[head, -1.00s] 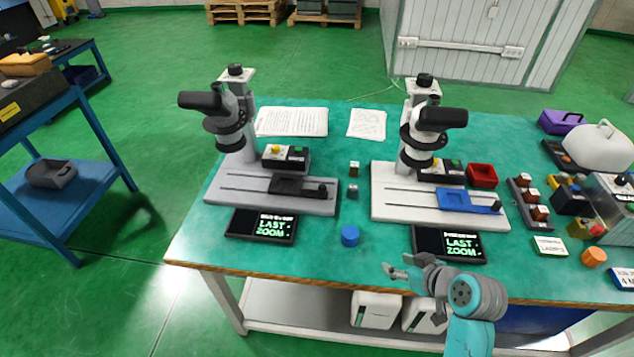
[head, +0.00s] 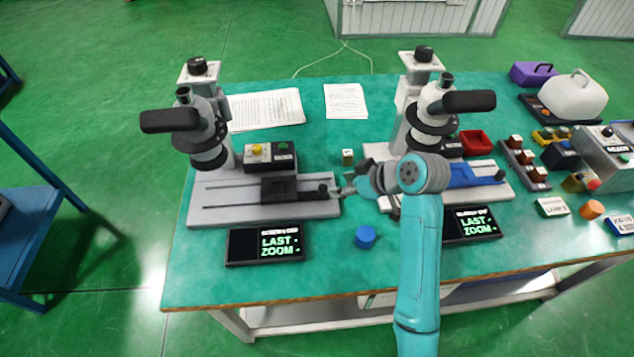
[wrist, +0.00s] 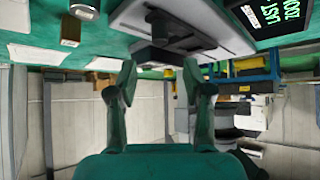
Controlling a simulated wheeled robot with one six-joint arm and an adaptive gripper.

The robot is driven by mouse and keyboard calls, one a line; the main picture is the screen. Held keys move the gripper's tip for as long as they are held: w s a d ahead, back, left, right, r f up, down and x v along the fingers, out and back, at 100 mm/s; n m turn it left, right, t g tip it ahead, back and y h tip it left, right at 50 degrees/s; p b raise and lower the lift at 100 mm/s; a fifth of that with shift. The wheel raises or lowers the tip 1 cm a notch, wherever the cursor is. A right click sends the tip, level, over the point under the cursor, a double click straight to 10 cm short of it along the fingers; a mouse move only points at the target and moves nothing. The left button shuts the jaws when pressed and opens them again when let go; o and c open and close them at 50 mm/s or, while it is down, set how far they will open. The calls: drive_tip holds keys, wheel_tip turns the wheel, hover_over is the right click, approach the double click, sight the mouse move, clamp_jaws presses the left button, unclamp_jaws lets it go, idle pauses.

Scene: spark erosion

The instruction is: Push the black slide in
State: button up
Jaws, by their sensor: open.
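The black slide (head: 283,189) lies on the grey stage (head: 215,207) of the left microscope. Its round black knob (head: 325,191) sits at the stage's right end. My gripper (head: 347,190) is open and empty, just right of the knob and low over the table. In the wrist view my two fingers (wrist: 160,78) are spread apart, with the black slide (wrist: 168,48) and its knob beyond them, near the top middle. I cannot tell whether a fingertip touches the knob.
The right microscope (head: 430,110) with a blue slide (head: 465,176) stands behind my arm. A blue cylinder (head: 365,236) and a display (head: 266,244) are in front. A small block (head: 347,157) stands behind my gripper. The purple box (head: 533,73) is far right.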

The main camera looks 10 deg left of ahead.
sight(324, 187)
drive_tip(key=x, duration=0.9)
drive_tip(key=shift+a+f, duration=0.1)
clamp_jaws()
